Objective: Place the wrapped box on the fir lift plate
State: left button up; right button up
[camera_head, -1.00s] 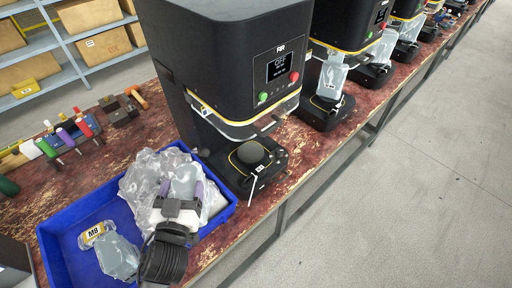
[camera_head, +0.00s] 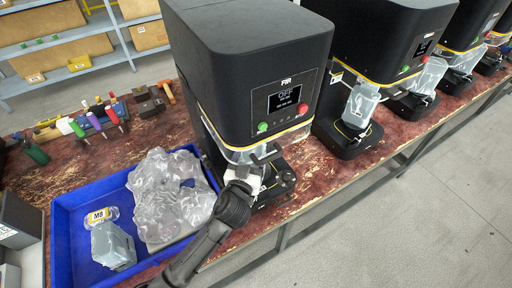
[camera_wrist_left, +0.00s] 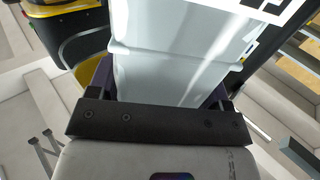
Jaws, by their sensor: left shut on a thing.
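The FIR machine (camera_head: 265,85) is a tall black seamer on the bench with a screen reading OFF. Its black lower base (camera_head: 282,184) shows under the head; the lift plate on it is mostly hidden behind my gripper. My left gripper (camera_head: 245,173) is in front of the machine's opening, between head and base. In the left wrist view the gripper (camera_wrist_left: 160,88) is shut on a pale grey wrapped box (camera_wrist_left: 172,55), with purple fingers at its two sides. In the head view the box is largely hidden, so I cannot tell whether it touches the plate. My right gripper is not in view.
A blue tray (camera_head: 67,270) at the left holds clear wrap (camera_head: 170,200), another grey wrapped piece (camera_head: 112,247) and an M8-labelled item (camera_head: 98,215). Similar machines (camera_head: 380,50) stand along the bench to the right. Tools (camera_head: 95,120) lie behind the tray.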

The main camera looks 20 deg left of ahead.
pick_arm(q)
jog(key=shift+w+a, duration=0.15)
jog(key=shift+w, duration=1.25)
jog(key=w, duration=0.1)
jog(key=w+f, duration=0.1)
jog(key=w, duration=0.1)
jog(key=shift+w+a+f+b, duration=0.2)
jog(key=shift+w+f+b, duration=0.05)
jog(key=shift+w+b, duration=0.15)
jog(key=o, duration=1.6)
jog(key=shift+f, duration=0.15)
